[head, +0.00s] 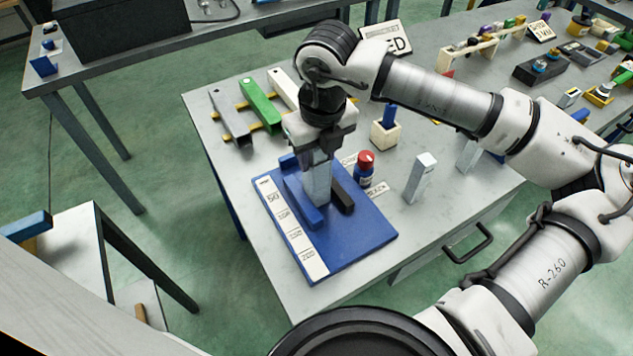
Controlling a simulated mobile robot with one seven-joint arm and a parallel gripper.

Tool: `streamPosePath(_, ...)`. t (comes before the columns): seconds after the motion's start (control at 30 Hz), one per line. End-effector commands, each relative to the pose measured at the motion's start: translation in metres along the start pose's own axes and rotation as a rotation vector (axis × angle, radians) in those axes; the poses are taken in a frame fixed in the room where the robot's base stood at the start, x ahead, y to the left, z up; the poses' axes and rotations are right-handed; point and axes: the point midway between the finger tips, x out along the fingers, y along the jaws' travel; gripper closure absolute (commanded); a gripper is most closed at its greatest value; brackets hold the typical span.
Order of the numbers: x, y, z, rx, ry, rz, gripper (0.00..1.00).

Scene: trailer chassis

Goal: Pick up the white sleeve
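A long white sleeve-like piece (284,90) lies at the back left of the grey table, across yellow supports, beside a green piece (260,103) and a grey piece (231,117). It appears to be the white sleeve. My gripper (319,160) points down over the blue fixture (352,242), in front of and to the right of the white piece and apart from it. A pale grey upright block (318,188) stands in the fixture directly below my gripper. The fingertips overlap its top, so I cannot tell whether they grip it.
Pale upright blocks (420,178) stand farther right. A wooden holder with a blue-handled item (386,130) is behind.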

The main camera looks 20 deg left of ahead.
Motion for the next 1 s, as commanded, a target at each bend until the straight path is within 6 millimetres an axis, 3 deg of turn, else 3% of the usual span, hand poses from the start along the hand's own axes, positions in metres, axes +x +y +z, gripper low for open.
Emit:
streamPosePath(0.03, 0.0, 0.0, 0.0, 0.0, 0.0, 0.0, 0.74)
streamPosePath(0.23, 0.0, 0.0, 0.0, 0.0, 0.0, 0.0, 1.0)
streamPosePath(0.67, -0.007, -0.001, 0.002, 0.001, -0.003, -0.002, 1.0)
streamPosePath(0.87, -0.031, -0.001, 0.004, 0.001, -0.004, -0.004, 1.0)
streamPosePath(1.0, -0.06, 0.0, 0.008, 0.0, -0.004, -0.004, 1.0)
